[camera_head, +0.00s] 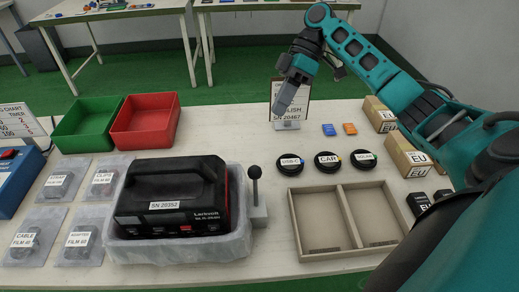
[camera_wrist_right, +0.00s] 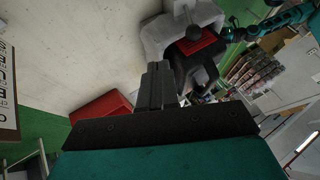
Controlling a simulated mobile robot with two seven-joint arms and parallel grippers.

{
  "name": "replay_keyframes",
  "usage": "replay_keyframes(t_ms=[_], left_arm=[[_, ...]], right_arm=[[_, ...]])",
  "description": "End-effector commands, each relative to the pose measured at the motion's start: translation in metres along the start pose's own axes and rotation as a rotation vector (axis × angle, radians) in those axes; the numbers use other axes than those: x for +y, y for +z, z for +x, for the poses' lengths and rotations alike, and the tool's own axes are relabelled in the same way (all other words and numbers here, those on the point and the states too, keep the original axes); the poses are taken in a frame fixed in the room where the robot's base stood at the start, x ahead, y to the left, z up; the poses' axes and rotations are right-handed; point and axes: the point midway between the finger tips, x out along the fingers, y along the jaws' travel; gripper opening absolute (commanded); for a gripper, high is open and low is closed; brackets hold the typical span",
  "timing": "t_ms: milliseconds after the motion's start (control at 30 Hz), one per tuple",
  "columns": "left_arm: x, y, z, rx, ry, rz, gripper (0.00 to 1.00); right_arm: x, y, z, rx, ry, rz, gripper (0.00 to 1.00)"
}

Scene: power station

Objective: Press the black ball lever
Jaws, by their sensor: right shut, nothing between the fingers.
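The black ball lever (camera_head: 255,173) stands upright on a small grey base (camera_head: 258,212), just right of the tray holding the power station. Its round black knob tops a thin dark stem. My right gripper (camera_head: 279,112) hangs behind and above the lever, in front of a small sign. Its fingers are shut, empty and apart from the lever. In the right wrist view the shut fingers (camera_wrist_right: 157,82) point towards the pale table. My left gripper does not show in the head view.
The black power station (camera_head: 170,202) sits in a grey tray (camera_head: 180,252). A red bin (camera_head: 147,125) and green bin (camera_head: 88,125) stand at the back left. Black round coils (camera_head: 289,163) and a beige divided box (camera_head: 345,222) lie right of the lever.

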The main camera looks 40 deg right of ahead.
Motion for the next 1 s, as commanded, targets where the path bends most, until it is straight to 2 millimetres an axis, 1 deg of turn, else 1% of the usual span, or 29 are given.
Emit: replay_keyframes(t_ms=[133, 267, 633, 800, 1000], left_arm=[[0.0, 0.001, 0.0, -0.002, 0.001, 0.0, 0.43], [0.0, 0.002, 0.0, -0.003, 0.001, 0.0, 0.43], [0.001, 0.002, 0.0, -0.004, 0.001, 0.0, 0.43], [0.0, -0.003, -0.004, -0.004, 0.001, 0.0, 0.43], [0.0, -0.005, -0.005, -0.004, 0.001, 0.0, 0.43]], right_arm=[[0.0, 0.0, 0.006, -0.002, -0.002, 0.0, 0.0], [0.0, 0.001, 0.024, -0.003, -0.004, 0.001, 0.0], [-0.001, 0.001, 0.103, -0.001, -0.004, 0.0, 0.0], [-0.022, -0.001, 0.108, -0.003, -0.001, -0.001, 0.0], [-0.035, -0.002, 0.114, -0.001, 0.0, -0.001, 0.0]])
